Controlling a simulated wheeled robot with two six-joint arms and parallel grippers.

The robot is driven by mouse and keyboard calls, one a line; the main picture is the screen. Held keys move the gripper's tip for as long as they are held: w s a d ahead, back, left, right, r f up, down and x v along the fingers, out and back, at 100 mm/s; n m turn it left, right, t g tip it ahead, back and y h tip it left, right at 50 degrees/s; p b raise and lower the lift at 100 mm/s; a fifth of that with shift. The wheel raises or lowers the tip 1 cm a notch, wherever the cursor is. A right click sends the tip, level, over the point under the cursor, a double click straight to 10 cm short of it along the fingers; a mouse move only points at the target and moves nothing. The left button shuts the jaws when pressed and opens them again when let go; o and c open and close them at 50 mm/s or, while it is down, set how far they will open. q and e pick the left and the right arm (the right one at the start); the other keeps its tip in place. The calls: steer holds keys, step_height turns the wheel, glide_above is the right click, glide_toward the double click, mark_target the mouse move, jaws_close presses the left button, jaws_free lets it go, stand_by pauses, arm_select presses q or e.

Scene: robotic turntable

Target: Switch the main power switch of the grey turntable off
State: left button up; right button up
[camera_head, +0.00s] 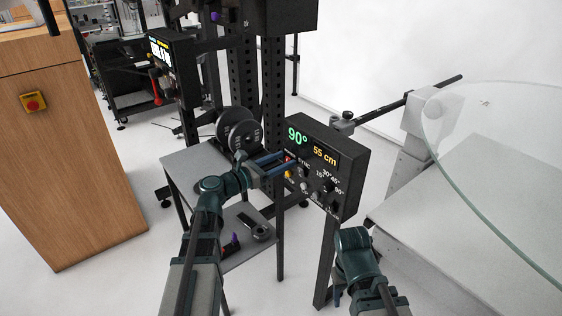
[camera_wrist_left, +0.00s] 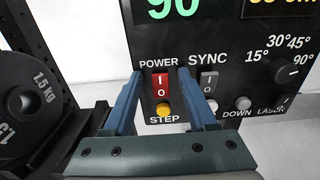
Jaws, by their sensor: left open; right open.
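The red power rocker switch (camera_wrist_left: 160,84), marked I above O, sits under the label POWER on the black control panel (camera_head: 345,165). Its upper half looks brighter than its lower half. My left gripper (camera_head: 287,161) is open in front of the panel's left side. In the left wrist view its two blue fingers (camera_wrist_left: 160,76) stand on either side of the switch, with nothing held; I cannot tell whether they touch the panel. My right gripper (camera_head: 338,297) is low below the panel, mostly hidden by its own arm. The grey turntable (camera_head: 470,225) with a glass disc stands at right.
A grey SYNC switch (camera_wrist_left: 208,82) is close right of the right finger, and a yellow STEP button (camera_wrist_left: 163,110) is just below the power switch. Weight plates (camera_head: 238,130) stand left on a small grey table (camera_head: 185,170). A wooden cabinet (camera_head: 75,160) is further left.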

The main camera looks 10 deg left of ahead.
arm_select(q)
jaws_close()
steer(key=t+h+b, duration=0.1)
steer(key=b, duration=0.2)
steer(key=f+t+h+b, duration=0.1)
steer(key=b, duration=0.3)
steer(key=t+h+b, duration=0.1)
steer(key=b, duration=0.2)
steer(key=shift+s+a+f+t, duration=0.1)
steer(key=shift+s+f+t, duration=0.05)
steer(key=shift+f+t, duration=0.15)
steer(key=shift+r+b, duration=0.15)
steer(key=shift+b, duration=0.2)
